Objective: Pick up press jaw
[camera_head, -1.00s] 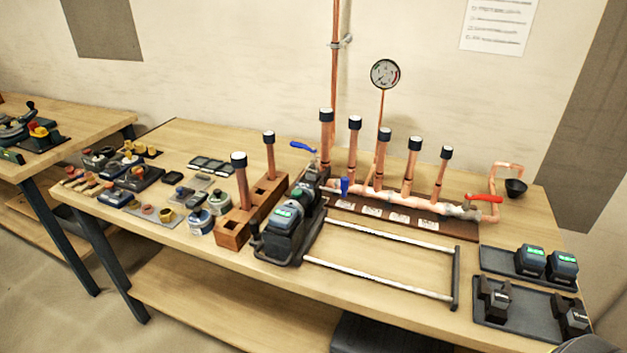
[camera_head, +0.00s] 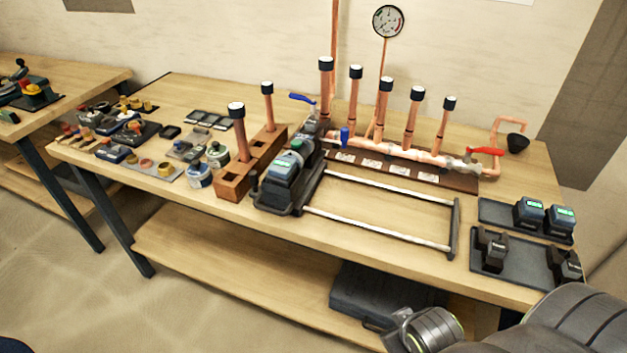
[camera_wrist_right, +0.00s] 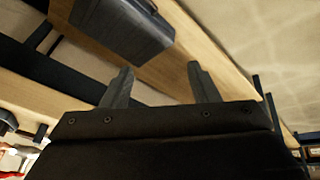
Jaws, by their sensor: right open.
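Two dark press jaws sit on a black tray (camera_head: 525,279) at the front right of the bench in the head view. One press jaw (camera_head: 492,249) is at the tray's left, the other (camera_head: 565,265) at its right. My right arm comes in at the bottom right, low and in front of the bench, apart from the jaws. My right gripper (camera_wrist_right: 160,86) shows two spread fingers with nothing between them in the right wrist view. No press jaw can be made out in that view. My left gripper is out of view.
Two batteries (camera_head: 530,213) with lit displays stand on a tray behind the jaws. A press tool (camera_head: 283,175) lies by a metal frame (camera_head: 455,228). The copper manifold (camera_head: 400,150) is behind. A dark case (camera_head: 385,300) rests on the lower shelf.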

